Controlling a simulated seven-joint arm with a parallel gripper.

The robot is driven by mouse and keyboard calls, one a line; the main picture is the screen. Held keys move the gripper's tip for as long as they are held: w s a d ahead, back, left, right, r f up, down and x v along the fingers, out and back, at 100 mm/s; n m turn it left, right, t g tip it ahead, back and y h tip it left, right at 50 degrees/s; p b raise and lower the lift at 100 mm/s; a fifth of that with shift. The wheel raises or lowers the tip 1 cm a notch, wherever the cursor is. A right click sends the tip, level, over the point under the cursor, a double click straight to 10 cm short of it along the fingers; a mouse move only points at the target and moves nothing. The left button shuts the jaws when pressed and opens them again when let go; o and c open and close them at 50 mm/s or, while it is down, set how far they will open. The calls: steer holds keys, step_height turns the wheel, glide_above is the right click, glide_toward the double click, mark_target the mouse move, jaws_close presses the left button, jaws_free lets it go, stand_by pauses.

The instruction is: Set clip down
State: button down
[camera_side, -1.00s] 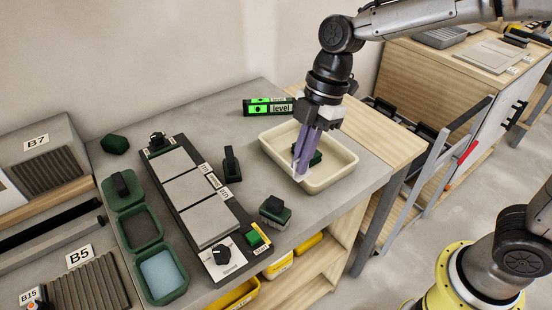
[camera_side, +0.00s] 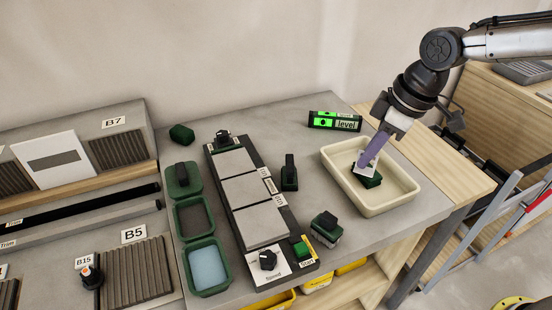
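A small white piece, seemingly the clip (camera_side: 363,172), shows at the tips of my gripper (camera_side: 366,163). It is over or against a dark green block (camera_side: 368,181) inside the cream tray (camera_side: 387,208). My purple fingers slant down to the left into the tray. They overlap from this side, so I cannot tell whether they are closed on the white piece. Whether the white piece touches the block is also unclear.
Left of the tray are an upright dark green tool (camera_side: 289,173), a green-black block (camera_side: 326,229) and a rail of grey tiles (camera_side: 262,224). Green bins (camera_side: 209,270) stand farther left. Bare grey bench surrounds the tray's left side.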

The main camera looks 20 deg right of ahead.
steer(key=w+a+m+h, duration=0.1)
steer(key=w+m+h, duration=0.1)
steer(key=w+m, duration=0.75)
steer(key=shift+n+t, duration=0.4)
steer(key=shift+n, duration=0.25)
steer(key=w+a+f, duration=0.2)
steer(key=w+f, duration=0.1)
steer(key=w, duration=0.1)
steer(key=w+a+f, duration=0.2)
steer(key=w+f, duration=0.2)
steer(key=w, duration=0.1)
steer(key=w+a+f, duration=0.2)
steer(key=w+f, duration=0.1)
steer(key=w, duration=0.2)
steer(key=shift+w+f, duration=0.2)
steer(key=shift+w, duration=0.05)
steer(key=shift+w+a+f, duration=0.2)
steer(key=shift+w+f, duration=0.2)
steer(key=shift+f, duration=1.55)
steer(key=shift+f, duration=0.15)
steer(key=c, duration=1)
jaws_free()
steer(key=shift+c, duration=0.2)
